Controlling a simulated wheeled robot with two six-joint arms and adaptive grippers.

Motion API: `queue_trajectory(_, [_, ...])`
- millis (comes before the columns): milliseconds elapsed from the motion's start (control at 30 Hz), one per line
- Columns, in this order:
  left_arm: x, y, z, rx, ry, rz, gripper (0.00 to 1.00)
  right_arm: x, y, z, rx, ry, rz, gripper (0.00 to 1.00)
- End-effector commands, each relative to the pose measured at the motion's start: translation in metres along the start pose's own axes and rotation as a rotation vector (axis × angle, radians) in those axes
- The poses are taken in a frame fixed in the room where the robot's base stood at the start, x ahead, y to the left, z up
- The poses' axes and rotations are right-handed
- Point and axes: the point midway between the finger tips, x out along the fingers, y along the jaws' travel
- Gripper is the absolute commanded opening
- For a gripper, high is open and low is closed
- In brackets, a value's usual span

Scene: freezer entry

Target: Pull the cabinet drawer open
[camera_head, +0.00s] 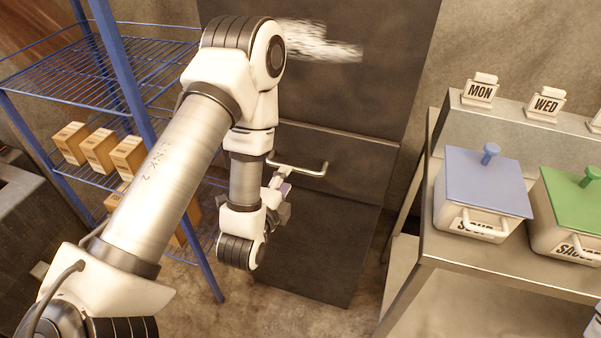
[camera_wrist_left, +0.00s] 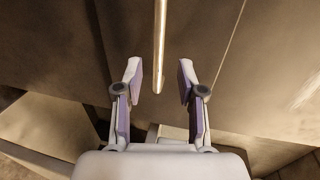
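My left gripper (camera_head: 280,188) is at the handle, partly hidden by my own wrist. In the left wrist view, my left gripper (camera_wrist_left: 160,80) is open, with one finger on each side of the handle (camera_wrist_left: 160,40). The bar's end lies between the fingertips, with a gap on both sides. The drawer looks shut. My right gripper is not in view.
A blue wire rack (camera_head: 140,130) with several cardboard boxes (camera_head: 127,155) stands left of the cabinet. A metal counter (camera_head: 455,250) at right holds a blue-lidded bin (camera_head: 485,185) and a green-lidded bin (camera_head: 580,205). Bare floor (camera_head: 345,318) lies before the cabinet.

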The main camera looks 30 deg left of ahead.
Motion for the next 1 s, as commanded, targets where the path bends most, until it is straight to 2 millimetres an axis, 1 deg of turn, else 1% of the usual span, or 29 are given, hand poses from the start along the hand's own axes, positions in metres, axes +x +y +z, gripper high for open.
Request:
queue_trajectory(33, [0.008, 0.01, 0.0, -0.002, 0.001, -0.006, 0.39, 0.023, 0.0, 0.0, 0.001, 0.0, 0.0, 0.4])
queue_trajectory(67, [0.011, 0.01, 0.0, -0.003, 0.001, -0.007, 0.39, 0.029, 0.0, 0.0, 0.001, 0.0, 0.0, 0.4])
queue_trajectory(100, [0.02, 0.002, 0.0, -0.002, 0.0, -0.007, 0.39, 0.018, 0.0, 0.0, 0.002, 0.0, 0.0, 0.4])
queue_trajectory(200, [0.04, -0.001, 0.0, 0.0, 0.002, -0.004, 0.39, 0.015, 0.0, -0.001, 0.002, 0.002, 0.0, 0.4])
queue_trajectory(300, [0.053, 0.0, -0.001, 0.0, 0.002, -0.001, 0.39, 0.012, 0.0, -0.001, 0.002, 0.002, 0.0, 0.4])
queue_trajectory(400, [0.058, 0.001, -0.001, 0.0, 0.003, 0.001, 0.39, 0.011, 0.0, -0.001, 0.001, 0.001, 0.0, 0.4])
queue_trajectory(600, [0.059, 0.001, -0.001, 0.0, 0.003, 0.001, 0.39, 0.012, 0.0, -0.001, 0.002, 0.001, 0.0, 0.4])
queue_trajectory(633, [0.059, 0.001, -0.001, 0.0, 0.003, 0.001, 0.32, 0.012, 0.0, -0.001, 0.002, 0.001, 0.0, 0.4])
queue_trajectory(667, [0.059, 0.001, -0.001, 0.0, 0.003, 0.001, 0.21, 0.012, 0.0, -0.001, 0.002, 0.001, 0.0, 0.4])
queue_trajectory(700, [0.059, 0.001, -0.001, 0.0, 0.003, 0.001, 0.07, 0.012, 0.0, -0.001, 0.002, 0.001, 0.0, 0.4])
queue_trajectory(733, [0.059, 0.001, -0.001, 0.0, 0.003, 0.001, 0.0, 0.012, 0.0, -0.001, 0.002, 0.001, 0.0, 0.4])
queue_trajectory(1000, [0.059, 0.001, 0.0, 0.0, 0.002, 0.001, 0.0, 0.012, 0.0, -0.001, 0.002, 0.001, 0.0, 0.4])
